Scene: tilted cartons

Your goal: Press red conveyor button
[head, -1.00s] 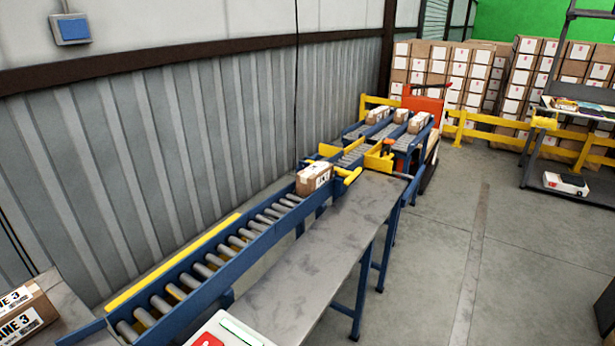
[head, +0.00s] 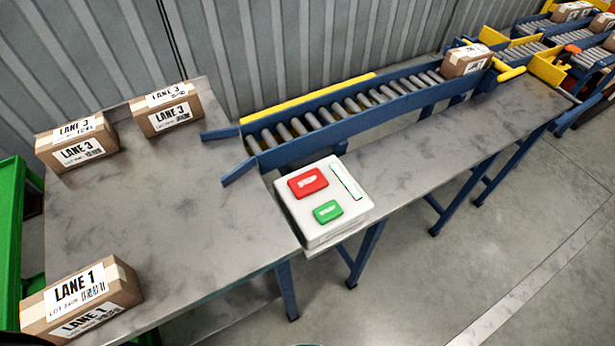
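The red button (head: 308,183) is on top of a white control box (head: 300,217), in its upper left part. A green button (head: 328,211) sits below it on the same box, and a narrow white strip with a green edge (head: 346,181) is to its right. The box stands at the near left end of a grey side table, beside the roller conveyor (head: 330,118). A carton (head: 466,61) rests on the far right end of the rollers. Neither of my grippers shows in the head view.
Two Lane 3 cartons (head: 78,143) (head: 166,109) stand at the back of the grey table (head: 190,210). A Lane 1 carton (head: 82,298) is at its front left. A green bin edge (head: 12,215) is at far left. The table's middle is clear.

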